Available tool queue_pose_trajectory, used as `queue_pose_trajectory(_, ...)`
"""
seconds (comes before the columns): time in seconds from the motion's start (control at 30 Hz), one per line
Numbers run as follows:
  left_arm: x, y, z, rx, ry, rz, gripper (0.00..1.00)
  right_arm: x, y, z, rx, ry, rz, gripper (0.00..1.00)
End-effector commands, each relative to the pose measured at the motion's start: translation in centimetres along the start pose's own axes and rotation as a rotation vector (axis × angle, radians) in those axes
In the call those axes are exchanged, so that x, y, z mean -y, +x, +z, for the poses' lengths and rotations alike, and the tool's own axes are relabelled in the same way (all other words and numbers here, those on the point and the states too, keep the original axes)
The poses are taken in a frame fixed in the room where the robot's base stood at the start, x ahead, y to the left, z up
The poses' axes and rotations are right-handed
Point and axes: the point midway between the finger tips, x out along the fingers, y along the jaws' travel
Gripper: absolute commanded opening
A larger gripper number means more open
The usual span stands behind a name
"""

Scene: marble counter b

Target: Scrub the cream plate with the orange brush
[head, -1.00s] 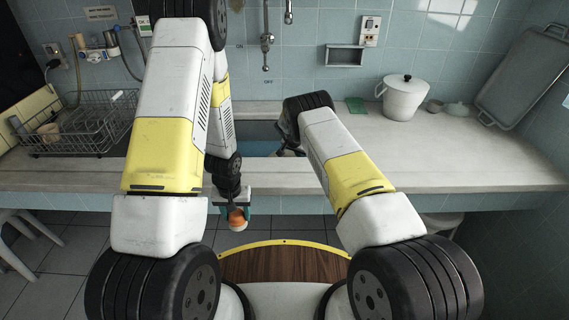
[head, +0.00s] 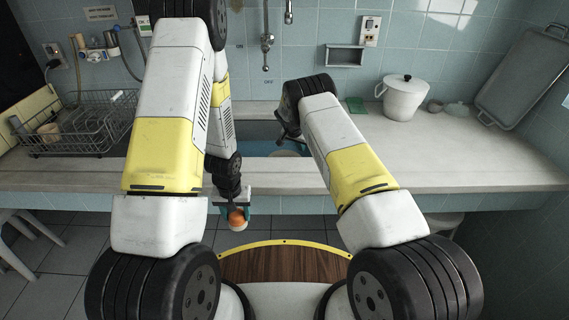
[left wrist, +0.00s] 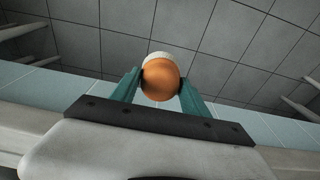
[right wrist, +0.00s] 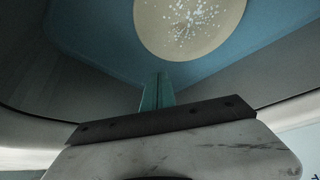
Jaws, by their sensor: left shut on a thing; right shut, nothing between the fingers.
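The orange brush (head: 237,215) with a pale underside is between the teal fingers of my left gripper (left wrist: 160,85). My left gripper is shut on it and holds it over the floor in front of the counter edge; the brush also shows in the left wrist view (left wrist: 160,80). The cream plate (right wrist: 190,38) lies in the blue sink, with many white specks on its face. A sliver of the plate (head: 285,153) shows in the head view. My right gripper (right wrist: 158,80) is shut and empty, close to the plate's near edge. Its fingertips are hidden in the head view.
The blue sink (head: 256,147) is partly hidden by my arms. A wire dish rack (head: 75,130) stands at the left. A white lidded pot (head: 403,97), a green pad (head: 355,104) and a leaning tray (head: 520,78) are at the back right. The right counter front is clear.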

Motion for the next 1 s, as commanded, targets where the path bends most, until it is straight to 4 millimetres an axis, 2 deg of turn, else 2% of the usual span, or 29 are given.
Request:
queue_pose_trajectory(0.47, 0.0, 0.0, 0.0, 0.000, 0.000, 0.000, 0.21, 0.0, -0.8, -0.3, 0.000, -0.001, -0.001, 0.00)
queue_pose_trajectory(0.57, 0.0, 0.0, 0.0, 0.000, 0.000, 0.000, 0.21, 0.1, -1.5, -0.4, -0.001, -0.001, -0.001, 0.00)
queue_pose_trajectory(0.67, 0.0, 0.0, 0.0, 0.000, 0.000, 0.000, 0.21, 0.1, -3.0, -0.4, -0.001, -0.001, -0.002, 0.00)
queue_pose_trajectory(1.0, 0.0, 0.0, 0.0, 0.000, 0.000, 0.000, 0.21, 0.1, -10.0, -0.4, -0.001, -0.001, -0.002, 0.00)
